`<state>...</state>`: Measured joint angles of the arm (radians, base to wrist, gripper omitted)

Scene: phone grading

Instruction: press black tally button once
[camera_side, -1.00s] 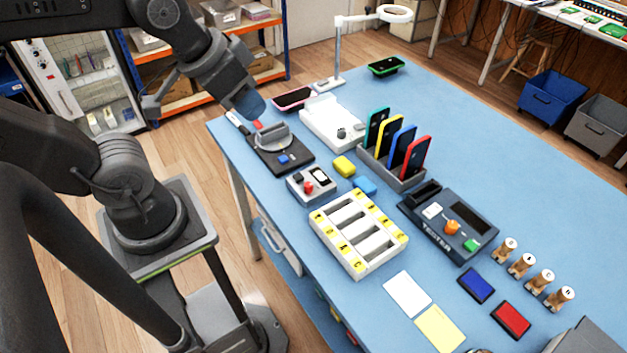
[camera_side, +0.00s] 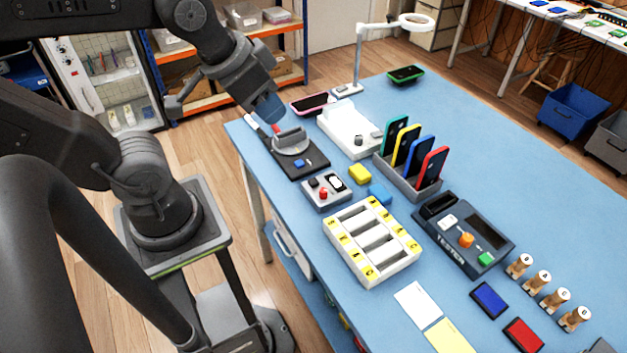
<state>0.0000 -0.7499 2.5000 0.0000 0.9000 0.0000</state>
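The black button is unobstructed in this view. My gripper (camera_side: 272,118) hangs over the back left of the table, up and left of the counter and well apart from it. It is near a black stand with a grey round piece. Its fingers are too small and dark to tell open from shut.
The black stand (camera_side: 313,161) with a blue button lies just behind the counter. A white slotted tray (camera_side: 345,262) is in front. A rack (camera_side: 418,192) holds several coloured phones.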

